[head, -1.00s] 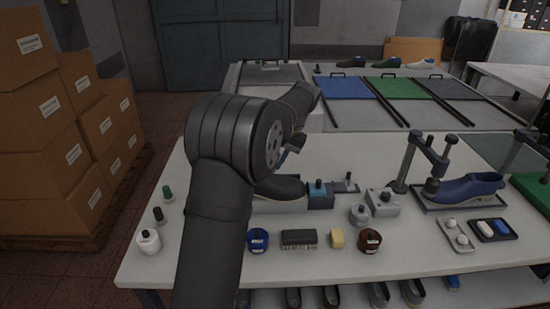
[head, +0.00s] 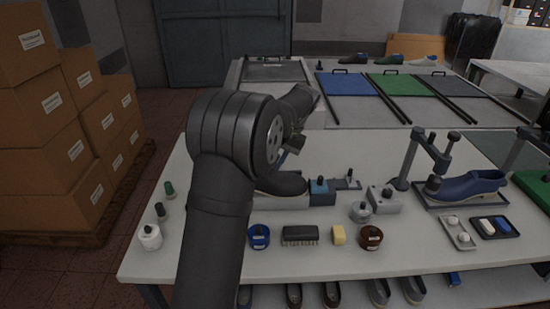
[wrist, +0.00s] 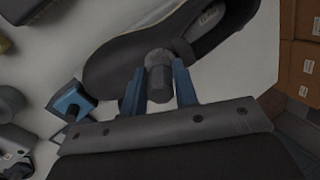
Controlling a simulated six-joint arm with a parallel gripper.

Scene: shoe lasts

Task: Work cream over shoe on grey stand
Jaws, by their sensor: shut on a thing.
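A dark shoe (head: 282,183) rests on the light grey stand (head: 283,202), partly hidden behind my arm in the head view. In the wrist view the shoe (wrist: 145,48) lies just beyond my fingertips, its dark upper and opening showing. My gripper (wrist: 159,82) has blue fingers, shut on a grey, round-ended applicator (wrist: 158,62) whose tip is over the shoe's upper. I cannot tell whether the tip touches it. In the head view my gripper (head: 292,150) is mostly hidden by my own arm, above the shoe. No cream can be made out on the shoe.
A blue block with a dark knob (head: 320,189) stands right of the shoe. A blue shoe (head: 470,187) sits in a clamp at right.

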